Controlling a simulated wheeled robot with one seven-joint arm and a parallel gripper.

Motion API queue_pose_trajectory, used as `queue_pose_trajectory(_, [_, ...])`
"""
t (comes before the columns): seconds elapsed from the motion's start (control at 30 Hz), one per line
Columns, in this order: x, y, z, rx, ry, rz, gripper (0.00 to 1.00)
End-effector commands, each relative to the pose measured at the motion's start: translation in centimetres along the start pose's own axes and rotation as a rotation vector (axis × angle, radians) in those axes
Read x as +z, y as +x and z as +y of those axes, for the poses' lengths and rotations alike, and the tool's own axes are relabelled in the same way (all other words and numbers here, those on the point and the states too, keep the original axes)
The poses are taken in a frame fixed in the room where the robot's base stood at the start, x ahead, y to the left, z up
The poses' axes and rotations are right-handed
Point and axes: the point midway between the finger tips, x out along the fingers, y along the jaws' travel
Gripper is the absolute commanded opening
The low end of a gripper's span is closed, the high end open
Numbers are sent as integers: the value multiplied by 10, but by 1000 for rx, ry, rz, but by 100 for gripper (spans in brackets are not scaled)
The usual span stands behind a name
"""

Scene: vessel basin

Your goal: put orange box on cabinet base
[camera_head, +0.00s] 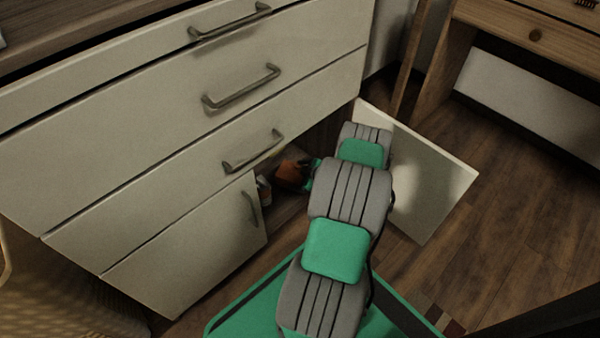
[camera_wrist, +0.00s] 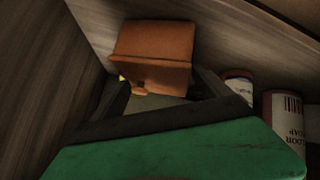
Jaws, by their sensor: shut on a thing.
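The orange box (camera_wrist: 155,48) is in front of my gripper (camera_wrist: 160,88) in the wrist view, between or just past its dark fingers. My gripper is shut on it inside the lower cabinet. In the head view the orange box (camera_head: 292,174) shows in the dark cabinet opening, at the end of my grey and green arm. The cabinet base (camera_head: 284,212) shows as a dark wooden floor beneath it. I cannot tell whether the box touches that floor. The gripper's fingers are mostly hidden in the head view.
A can with a barcode label (camera_wrist: 288,118) and another can (camera_wrist: 240,86) stand to the right of the gripper in the wrist view. The right cabinet door (camera_head: 425,175) is open beside my arm. The left door (camera_head: 190,245) is shut, and drawers (camera_head: 200,150) are above.

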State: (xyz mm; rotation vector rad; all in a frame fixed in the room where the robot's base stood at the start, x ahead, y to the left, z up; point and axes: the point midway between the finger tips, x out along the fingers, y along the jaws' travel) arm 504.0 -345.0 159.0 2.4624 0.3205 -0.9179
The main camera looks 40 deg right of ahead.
Motion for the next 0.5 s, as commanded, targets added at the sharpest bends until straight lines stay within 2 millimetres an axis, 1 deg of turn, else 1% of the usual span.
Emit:
queue_pose_trajectory(0.13, [2,2,0,1,-1,0,18])
queue_pose_trajectory(0.17, [2,2,0,2,-1,1,89])
queue_pose_trajectory(0.3, [2,2,0,1,-1,0,100])
queue_pose_trajectory(0.5, [2,2,-1,0,0,0,100])
